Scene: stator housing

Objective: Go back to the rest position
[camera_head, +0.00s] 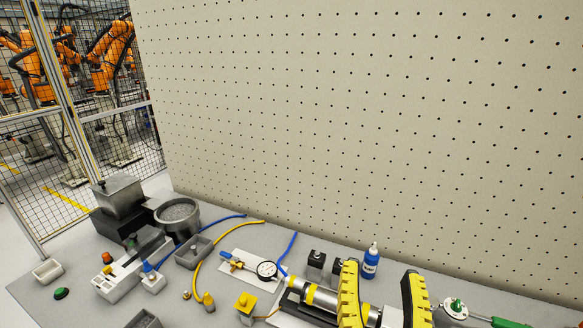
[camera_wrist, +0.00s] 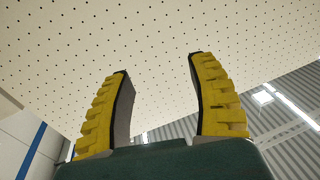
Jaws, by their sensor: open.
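My gripper shows at the bottom of the head view (camera_head: 382,290), with two yellow ribbed fingers standing apart. In the wrist view my gripper (camera_wrist: 158,95) is open, with nothing between its fingers. That view looks up past the fingers at the pegboard and a ceiling. In the head view a shiny metal cylinder with yellow bands (camera_head: 322,298) lies on the bench, partly hidden behind the left finger. I cannot tell from the picture whether the finger touches it.
The grey bench (camera_head: 215,235) holds a round metal bowl (camera_head: 178,215), a dial gauge (camera_head: 267,270), a blue bottle (camera_head: 371,262), a green-handled tool (camera_head: 505,322), and blue and yellow hoses. A perforated wall panel (camera_head: 370,120) stands behind. A mesh fence (camera_head: 105,85) is at left.

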